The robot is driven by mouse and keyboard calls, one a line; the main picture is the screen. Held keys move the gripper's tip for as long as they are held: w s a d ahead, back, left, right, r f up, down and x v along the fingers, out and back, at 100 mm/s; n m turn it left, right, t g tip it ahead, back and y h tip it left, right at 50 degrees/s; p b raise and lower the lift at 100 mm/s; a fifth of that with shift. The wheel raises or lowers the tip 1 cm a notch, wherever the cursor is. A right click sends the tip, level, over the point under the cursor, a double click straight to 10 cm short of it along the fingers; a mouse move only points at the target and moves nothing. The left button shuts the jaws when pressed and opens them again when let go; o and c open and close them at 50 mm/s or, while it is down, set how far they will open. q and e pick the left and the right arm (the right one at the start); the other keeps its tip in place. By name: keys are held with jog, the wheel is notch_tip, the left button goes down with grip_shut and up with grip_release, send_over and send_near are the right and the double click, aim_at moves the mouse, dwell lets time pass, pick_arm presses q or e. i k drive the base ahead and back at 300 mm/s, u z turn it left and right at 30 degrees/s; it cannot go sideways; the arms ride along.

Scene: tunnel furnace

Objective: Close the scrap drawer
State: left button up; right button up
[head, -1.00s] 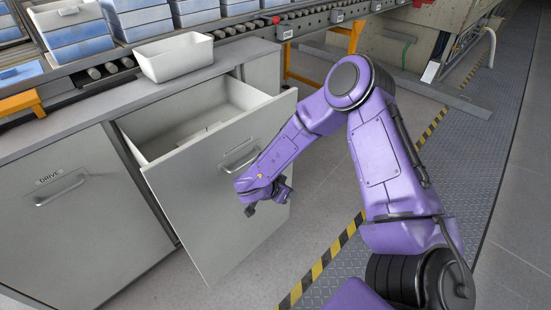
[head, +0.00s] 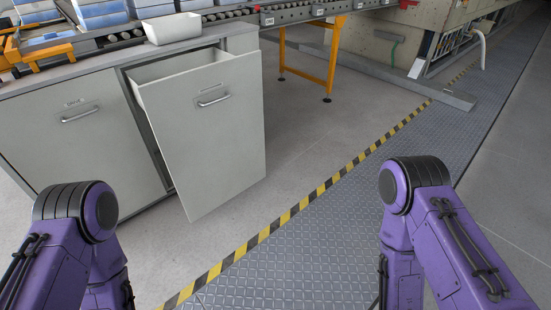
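The scrap drawer (head: 207,135) is a tall grey front with a metal bar handle (head: 213,101). It stands pulled out from the cabinet, with its open top and part of its inner wall showing behind the front. My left arm is at the lower left and my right arm at the lower right, both bent down, well apart from the drawer. Neither gripper shows in the head view; both are below or outside the picture.
A closed cabinet front (head: 81,145) with a handle stands left of the drawer. A white bin (head: 172,28) sits on the counter above. A roller conveyor (head: 262,17) with blue trays (head: 99,13) runs behind. Floor right of the drawer is clear, with a yellow-black stripe (head: 272,228).

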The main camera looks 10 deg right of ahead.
aim_at(205, 132)
jog(key=u, duration=0.9)
jog(key=i, duration=1.65)
jog(key=z, duration=0.95)
jog(key=i, duration=0.1)
jog(key=u, duration=0.55)
jog(key=k, duration=0.75)
jog(key=z, duration=0.5)
jog(key=i, duration=1)
